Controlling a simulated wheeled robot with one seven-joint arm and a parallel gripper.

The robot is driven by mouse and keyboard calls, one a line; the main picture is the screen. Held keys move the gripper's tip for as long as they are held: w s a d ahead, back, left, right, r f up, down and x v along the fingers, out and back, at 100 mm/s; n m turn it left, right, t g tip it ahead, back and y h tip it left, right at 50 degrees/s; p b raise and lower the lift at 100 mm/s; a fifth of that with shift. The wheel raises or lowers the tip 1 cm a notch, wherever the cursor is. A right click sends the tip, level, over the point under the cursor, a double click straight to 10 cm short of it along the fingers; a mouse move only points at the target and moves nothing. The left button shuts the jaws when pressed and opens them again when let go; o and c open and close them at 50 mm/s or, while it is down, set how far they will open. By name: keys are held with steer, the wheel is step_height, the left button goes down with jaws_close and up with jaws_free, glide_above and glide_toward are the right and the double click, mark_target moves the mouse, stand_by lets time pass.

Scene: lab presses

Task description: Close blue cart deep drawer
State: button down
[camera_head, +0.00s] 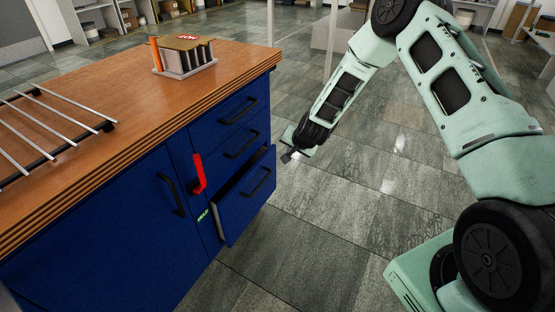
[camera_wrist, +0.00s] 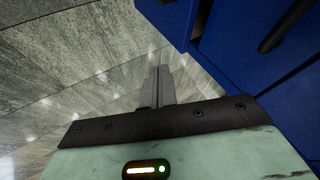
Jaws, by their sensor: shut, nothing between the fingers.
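The blue cart (camera_head: 110,240) stands at the left with a wooden top. Its deep bottom drawer (camera_head: 246,198) is pulled partly out, below two shallower drawers that look shut. The deep drawer has a black bar handle (camera_head: 262,181). My gripper (camera_head: 287,157) is shut and empty, just right of and above the drawer's front, apart from it as far as I can tell. In the wrist view my gripper (camera_wrist: 161,80) points over the floor, with blue cart surfaces (camera_wrist: 245,50) to its right.
A red lever-like handle (camera_head: 199,174) sticks out beside the drawers. On the wooden top (camera_head: 120,105) are a rack of metal bars (camera_head: 50,125) and a small holder (camera_head: 185,57). Tiled floor (camera_head: 340,215) right of the cart is clear. Shelves (camera_head: 100,18) stand behind.

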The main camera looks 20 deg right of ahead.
step_height(320, 180, down, 6)
steer(key=s+d+t+b, duration=0.1)
steer(key=s+b, duration=0.1)
steer(key=b, duration=0.2)
steer(key=m+t+y+b, duration=0.1)
steer(key=t+y+b, duration=0.5)
steer(key=y+b, duration=0.65)
glide_toward(240, 187)
steer(key=shift+h, duration=0.75)
steer(key=b+x, duration=0.3)
steer(key=b, duration=0.1)
steer(key=b+x, duration=0.2)
steer(key=shift+a+r, duration=0.3)
steer(key=shift+a, duration=0.15)
steer(key=shift+w+a+r, duration=0.15)
steer(key=shift+w+a, duration=0.25)
steer(key=shift+w, duration=0.15)
